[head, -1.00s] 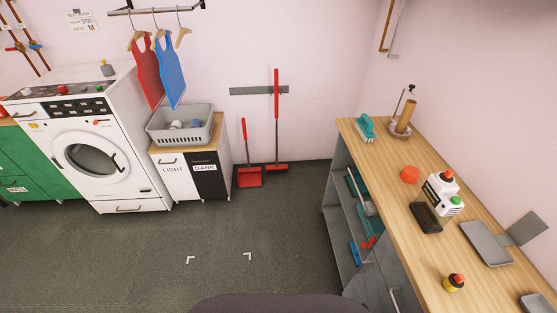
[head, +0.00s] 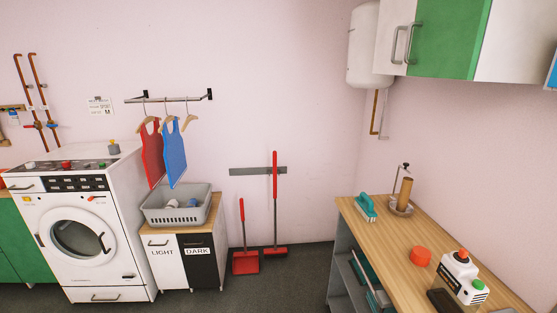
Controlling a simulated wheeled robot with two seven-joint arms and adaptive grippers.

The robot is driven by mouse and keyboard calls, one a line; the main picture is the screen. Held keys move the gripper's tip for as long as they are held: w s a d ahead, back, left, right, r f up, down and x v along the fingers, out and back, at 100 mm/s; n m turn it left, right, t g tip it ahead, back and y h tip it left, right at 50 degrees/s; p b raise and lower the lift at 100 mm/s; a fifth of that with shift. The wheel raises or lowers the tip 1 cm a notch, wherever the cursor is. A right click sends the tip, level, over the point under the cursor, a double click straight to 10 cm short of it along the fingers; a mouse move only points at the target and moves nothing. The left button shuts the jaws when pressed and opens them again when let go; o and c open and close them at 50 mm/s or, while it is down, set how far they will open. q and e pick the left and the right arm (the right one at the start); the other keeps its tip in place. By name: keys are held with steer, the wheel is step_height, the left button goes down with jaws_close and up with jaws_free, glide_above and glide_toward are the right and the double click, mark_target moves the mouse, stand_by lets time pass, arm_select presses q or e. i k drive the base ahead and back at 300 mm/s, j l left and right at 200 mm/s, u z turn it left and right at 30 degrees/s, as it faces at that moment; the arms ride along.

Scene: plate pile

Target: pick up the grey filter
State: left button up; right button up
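I cannot make out for certain which thing is the grey filter. A small grey piece with a yellowish base (head: 114,147) sits on top of the white washing machine (head: 83,238), near its back right corner. It is too small to tell what it is. Neither of my grippers shows in the head view.
A grey laundry basket (head: 178,210) with items in it stands on the LIGHT/DARK cabinet (head: 183,262). Wall cabinets (head: 450,38) hang above.

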mark_target(461, 256)
steer(key=z, duration=1.45)
